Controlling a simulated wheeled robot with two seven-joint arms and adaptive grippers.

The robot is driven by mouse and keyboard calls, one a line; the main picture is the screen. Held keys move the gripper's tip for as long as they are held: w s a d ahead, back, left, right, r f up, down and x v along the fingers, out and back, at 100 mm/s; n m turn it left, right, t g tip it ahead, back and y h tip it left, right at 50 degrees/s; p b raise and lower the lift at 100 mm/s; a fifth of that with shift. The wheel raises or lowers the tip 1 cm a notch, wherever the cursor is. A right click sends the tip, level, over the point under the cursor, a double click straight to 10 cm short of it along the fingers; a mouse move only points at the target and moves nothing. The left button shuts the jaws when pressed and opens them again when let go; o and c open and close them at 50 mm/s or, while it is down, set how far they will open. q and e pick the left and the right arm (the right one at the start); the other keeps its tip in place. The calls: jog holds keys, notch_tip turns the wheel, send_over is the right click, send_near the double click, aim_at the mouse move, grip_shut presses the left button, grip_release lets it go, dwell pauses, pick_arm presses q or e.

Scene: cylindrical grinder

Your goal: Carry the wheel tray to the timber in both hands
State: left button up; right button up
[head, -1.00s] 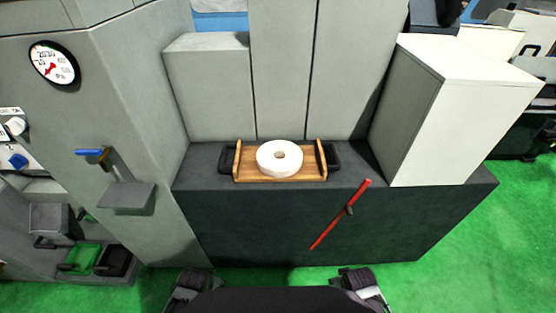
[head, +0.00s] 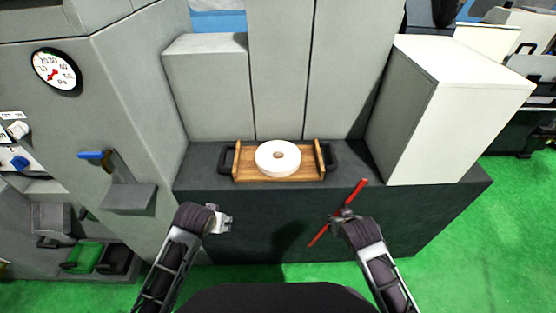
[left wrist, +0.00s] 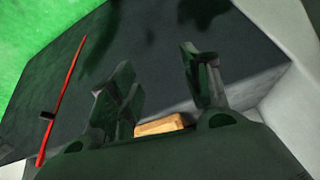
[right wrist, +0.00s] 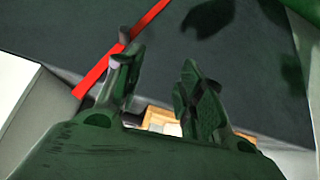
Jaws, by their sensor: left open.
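The wooden wheel tray (head: 245,174) sits on the dark ledge of the machine, with a dark handle at each end. A white grinding wheel (head: 278,157) lies flat in it. My left gripper (head: 226,220) is open and empty, in front of the ledge, below and left of the tray. My right gripper (head: 338,214) is below and right of the tray, near the red bar. The right wrist view shows its fingers (right wrist: 160,85) apart with nothing between them. Part of the tray (left wrist: 160,126) shows beyond the left fingers in the left wrist view. I cannot make out any timber.
A red bar (head: 322,233) slants across the dark front face (head: 270,215). A tall white block (head: 455,95) stands right of the tray. Grey panels rise behind it. A grey column with a small shelf (head: 130,197) is at left. Green floor is open at right.

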pick_arm(q)
jog(key=w+r+t, duration=0.2)
jog(key=w+r, duration=0.3)
jog(key=w, duration=0.4)
pick_arm(e)
jog(key=w+a+r+t, duration=0.1)
jog(key=w+r+t, duration=0.3)
jog(key=w, duration=0.5)
pick_arm(q)
jog(key=n+t+y, duration=0.1)
jog(key=y, duration=0.1)
send_near(222, 157)
jog(key=shift+v, duration=1)
pick_arm(e)
jog(key=t, duration=0.2)
send_near(319, 154)
jog(key=shift+s+d+r+m+y, duration=0.2)
jog(key=shift+s+r, duration=0.1)
jog(key=shift+s, duration=0.4)
jog(key=shift+s+d+r+m+y, duration=0.15)
jog(key=shift+s+r, duration=0.15)
jog(key=shift+s, duration=0.45)
pick_arm(q)
jog(key=shift+s+f, duration=0.1)
jog(key=shift+s, duration=0.05)
jog(key=shift+f, duration=0.1)
pick_arm(e)
jog(key=shift+w, duration=0.1)
